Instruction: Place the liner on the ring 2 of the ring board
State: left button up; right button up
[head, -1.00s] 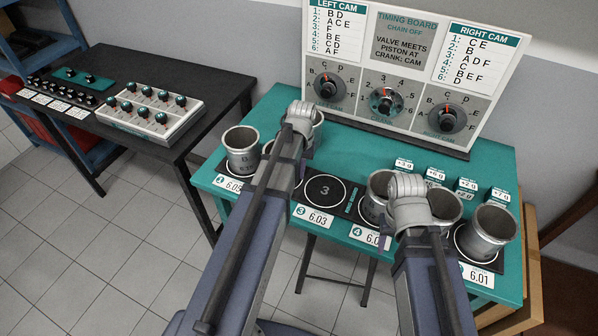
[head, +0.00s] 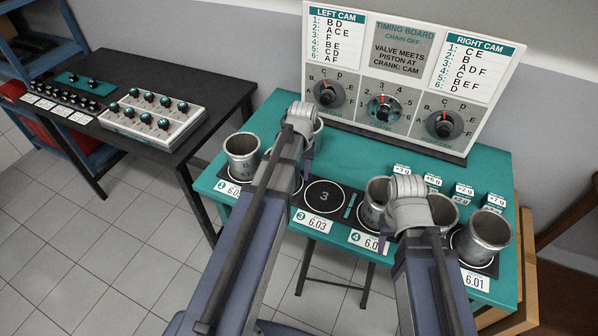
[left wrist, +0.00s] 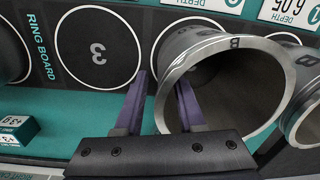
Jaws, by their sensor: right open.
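A grey metal liner marked B (left wrist: 235,42) fills the right of the left wrist view, its open mouth towards the camera. In the head view a liner (head: 319,126) shows partly behind my left wrist, around ring 2. My left gripper (left wrist: 163,78) straddles its wall, one purple finger inside and one outside; a gap shows beside the outer finger, so it looks open. Its fingers are mostly hidden in the head view (head: 304,168). The ring board's empty ring 3 (head: 324,196) lies beside it. My right gripper (head: 386,243) is open by the right-hand liners, mostly hidden by my wrist.
Other liners stand at the left end (head: 242,157) and right end (head: 484,238) of the teal table (head: 278,112). Small weight blocks (head: 464,190) sit behind the right-hand ones. The timing board (head: 400,75) stands at the back. A control box (head: 152,115) is on the black table.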

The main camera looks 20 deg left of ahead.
pick_arm(q)
jog(key=r+p, duration=0.4)
jog(key=r, duration=0.1)
jog(key=r+p, duration=0.4)
jog(key=shift+d+r+p, duration=0.2)
jog(key=shift+r+p, duration=0.15)
jog(key=s+d+m, duration=0.5)
jog(key=s+d, duration=0.9)
jog(key=d, duration=0.4)
jog(key=shift+s+d+m+y, duration=0.25)
jog(key=shift+d+m+y, duration=0.05)
jog(key=shift+d+y, duration=0.1)
